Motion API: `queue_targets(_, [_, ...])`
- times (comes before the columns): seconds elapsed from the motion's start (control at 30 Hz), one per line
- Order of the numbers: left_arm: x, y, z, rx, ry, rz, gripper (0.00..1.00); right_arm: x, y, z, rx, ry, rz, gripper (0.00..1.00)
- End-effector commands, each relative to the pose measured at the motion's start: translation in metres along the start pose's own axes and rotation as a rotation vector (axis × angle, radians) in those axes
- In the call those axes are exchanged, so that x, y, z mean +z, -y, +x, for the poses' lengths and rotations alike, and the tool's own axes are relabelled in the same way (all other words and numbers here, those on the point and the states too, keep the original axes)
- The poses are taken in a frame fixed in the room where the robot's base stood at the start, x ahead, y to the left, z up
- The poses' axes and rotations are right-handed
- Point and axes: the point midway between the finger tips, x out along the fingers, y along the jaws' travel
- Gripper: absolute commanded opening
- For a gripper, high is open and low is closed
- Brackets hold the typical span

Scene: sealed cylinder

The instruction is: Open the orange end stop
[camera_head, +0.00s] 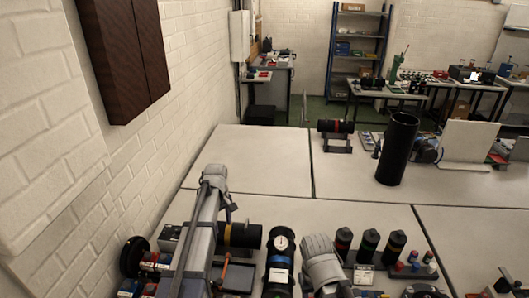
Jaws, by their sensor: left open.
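A thin orange bar (226,271) shows at the bottom left, at the stand under a black cylinder (245,235) with a yellow band. It may be the orange end stop; it is small and partly hidden by my arm. My left arm rises from the bottom left and bends at the top. My left gripper (228,218) hangs down beside the left part of the banded cylinder, open. Whether it touches anything is hard to see. A grey-white part at the bottom centre looks like my right arm; its fingers cannot be made out.
A black gauge unit (281,243) stands right of the banded cylinder. Several dark bottles (369,244) stand further right. A tall black cylinder (397,150) and a ringed cylinder on a stand (335,127) are further back. The table's back left (258,160) is clear. A brick wall bounds the left.

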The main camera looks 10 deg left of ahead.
Motion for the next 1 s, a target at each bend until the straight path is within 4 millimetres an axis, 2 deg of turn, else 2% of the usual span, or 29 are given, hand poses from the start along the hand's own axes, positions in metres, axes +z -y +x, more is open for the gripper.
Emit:
queue_targets(0.07, [0.021,0.001,0.009,-0.005,0.0,0.06,0.61,-0.001,0.001,0.009,0.0,0.0,-0.001,0.5])
queue_targets(0.13, [0.054,0.002,0.02,-0.013,-0.002,0.166,0.61,-0.001,0.002,0.02,0.0,0.0,-0.002,0.5])
queue_targets(0.27, [0.136,0.013,0.046,-0.038,-0.008,0.467,0.61,-0.003,0.004,0.047,0.001,0.0,-0.004,0.5])
queue_targets(0.3, [0.162,0.019,0.054,-0.047,-0.009,0.568,0.61,-0.003,0.005,0.054,0.001,0.0,-0.005,0.5])
queue_targets(0.4, [0.218,0.036,0.072,-0.07,-0.011,0.812,0.61,-0.004,0.007,0.072,0.002,0.0,-0.008,0.5])
queue_targets(0.53, [0.272,0.061,0.089,-0.094,-0.013,1.08,0.61,-0.005,0.008,0.09,0.002,0.0,-0.01,0.5])
queue_targets(0.6, [0.29,0.071,0.095,-0.105,-0.013,1.184,0.61,-0.005,0.009,0.096,0.002,0.0,-0.011,0.5])
queue_targets(0.7, [0.305,0.08,0.099,-0.116,-0.013,1.28,0.61,-0.006,0.009,0.1,0.003,0.0,-0.012,0.5])
queue_targets(1.0, [0.31,0.081,0.099,-0.12,-0.011,1.324,0.61,-0.006,0.009,0.1,0.003,0.0,-0.013,0.5])
